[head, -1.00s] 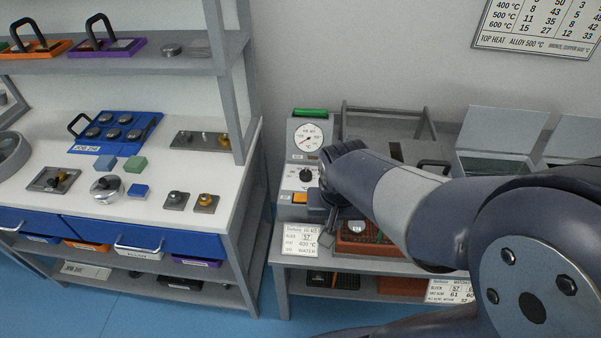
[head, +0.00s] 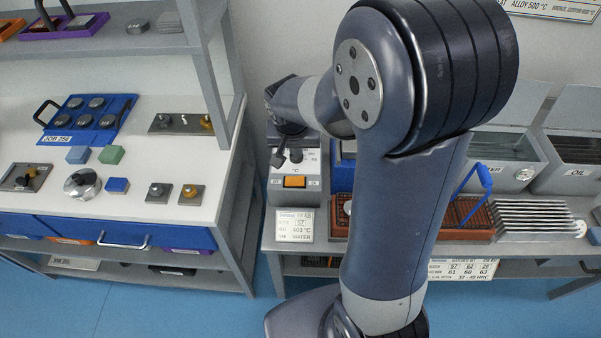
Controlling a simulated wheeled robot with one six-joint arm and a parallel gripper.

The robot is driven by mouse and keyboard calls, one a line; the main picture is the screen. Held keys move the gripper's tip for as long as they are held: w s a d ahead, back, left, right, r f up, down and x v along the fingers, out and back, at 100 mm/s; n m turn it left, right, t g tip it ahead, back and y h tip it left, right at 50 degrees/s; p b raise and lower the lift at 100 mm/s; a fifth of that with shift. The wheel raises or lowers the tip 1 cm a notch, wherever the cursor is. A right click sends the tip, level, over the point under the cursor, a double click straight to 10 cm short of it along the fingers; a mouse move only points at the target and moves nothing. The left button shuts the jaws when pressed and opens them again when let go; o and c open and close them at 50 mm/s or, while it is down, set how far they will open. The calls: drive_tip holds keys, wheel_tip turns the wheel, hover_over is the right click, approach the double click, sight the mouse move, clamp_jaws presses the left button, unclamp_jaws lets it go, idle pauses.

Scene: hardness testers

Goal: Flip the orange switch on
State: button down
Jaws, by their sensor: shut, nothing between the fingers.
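My gripper (head: 279,157) is shut and empty, pointing down in front of the box's upper left part. It is above and left of the switch and appears apart from it. My arm covers the dial and top of the box. I cannot tell the switch's on or off position.
A brick-red tray (head: 464,218) and a blue handle (head: 484,177) are to the right, past my arm. A white workbench (head: 135,160) with blocks and metal parts stands left.

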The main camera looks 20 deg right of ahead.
approach(302, 179)
drive_tip(key=x, duration=0.5)
drive_tip(key=shift+w, duration=0.25)
drive_tip(key=shift+d+f, duration=0.1)
drive_tip(key=shift+f, duration=0.65)
drive_tip(key=shift+f, duration=0.1)
drive_tip(key=shift+d+f+b, duration=0.15)
drive_tip(key=shift+f+b, duration=0.35)
drive_tip(key=shift+b, duration=0.6)
drive_tip(key=shift+s+r+p, duration=0.1)
drive_tip(key=shift+r+p, duration=0.25)
drive_tip(key=shift+w+a+r, duration=0.15)
drive_tip(key=shift+a, duration=0.25)
drive_tip(key=shift+w+a+r, duration=0.15)
drive_tip(key=shift+a, duration=0.2)
